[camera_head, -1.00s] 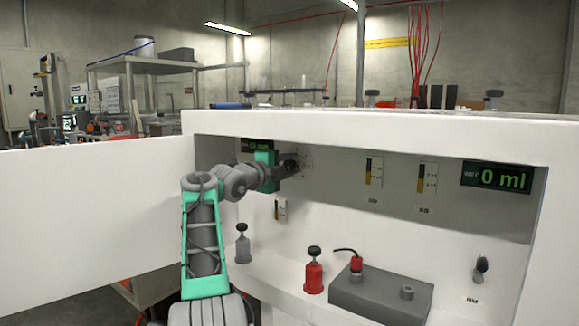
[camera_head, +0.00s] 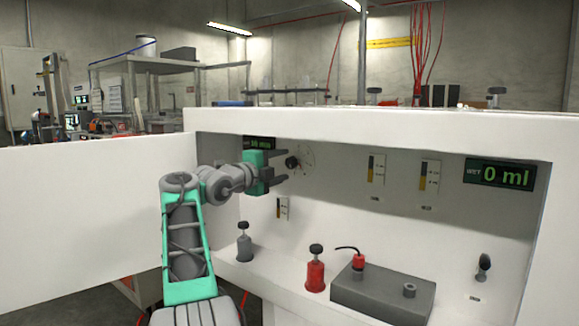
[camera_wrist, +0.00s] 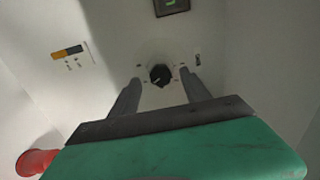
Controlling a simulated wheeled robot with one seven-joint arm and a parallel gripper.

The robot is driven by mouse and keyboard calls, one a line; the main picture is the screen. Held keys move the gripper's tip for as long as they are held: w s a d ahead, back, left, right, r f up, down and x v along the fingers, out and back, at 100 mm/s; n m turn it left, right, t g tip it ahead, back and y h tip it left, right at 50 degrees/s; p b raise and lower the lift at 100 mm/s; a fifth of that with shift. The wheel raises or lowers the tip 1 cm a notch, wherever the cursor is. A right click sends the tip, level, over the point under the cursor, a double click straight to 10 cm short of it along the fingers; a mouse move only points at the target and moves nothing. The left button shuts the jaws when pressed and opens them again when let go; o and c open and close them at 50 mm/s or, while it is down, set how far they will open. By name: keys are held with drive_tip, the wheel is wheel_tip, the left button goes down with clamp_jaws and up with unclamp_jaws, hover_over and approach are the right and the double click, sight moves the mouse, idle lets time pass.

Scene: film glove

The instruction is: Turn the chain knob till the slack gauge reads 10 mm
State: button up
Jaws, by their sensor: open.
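The black chain knob (camera_head: 292,162) sits on the cabinet's back panel, in a ring of marks. My gripper (camera_head: 285,167) is open, a short way out from the panel, its fingers pointing at the knob. In the wrist view the knob (camera_wrist: 160,75) shows between the two open fingertips (camera_wrist: 161,78), with clear space on both sides; nothing is held. A dark display with green digits (camera_head: 259,143) is at the panel's upper left, partly cut off by the top edge. It seems to end in "mm", but its number is too small to read surely.
A white door (camera_head: 85,225) stands open at left. On the ledge are a grey bottle (camera_head: 244,246), a red bottle (camera_head: 316,271) and a grey block (camera_head: 383,291).

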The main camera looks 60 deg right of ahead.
drive_tip(key=a, duration=0.2)
drive_tip(key=shift+w+a, duration=0.2)
drive_tip(key=shift+a, duration=0.1)
